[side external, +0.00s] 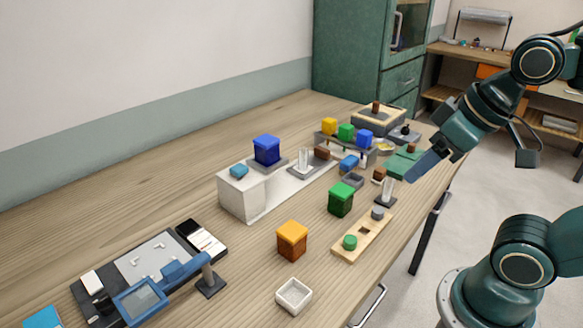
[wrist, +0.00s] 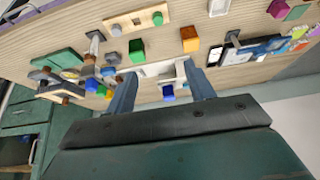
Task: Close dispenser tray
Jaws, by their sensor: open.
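A white box-like unit (side external: 240,195), which looks like the dispenser, stands mid-table with a long pale flat section (side external: 285,185) reaching right from it. I cannot tell for sure which part is its tray or how far it is out. A blue lidded box (side external: 266,150) sits on a grey base behind the unit. A clear upright piece (side external: 303,159) stands on a grey base beside it. My gripper (side external: 420,168) is above the table's right edge, well away from the unit. In the wrist view my gripper (wrist: 159,72) has its fingers apart and nothing held, with the pale unit visible beyond them.
A green box (side external: 341,199), an orange box (side external: 292,241) and a wooden strip with knobs (side external: 362,238) stand in front. A white dish (side external: 294,296) is near the front edge. A rack with coloured boxes (side external: 345,134) is behind. A blue-framed device (side external: 150,280) lies left.

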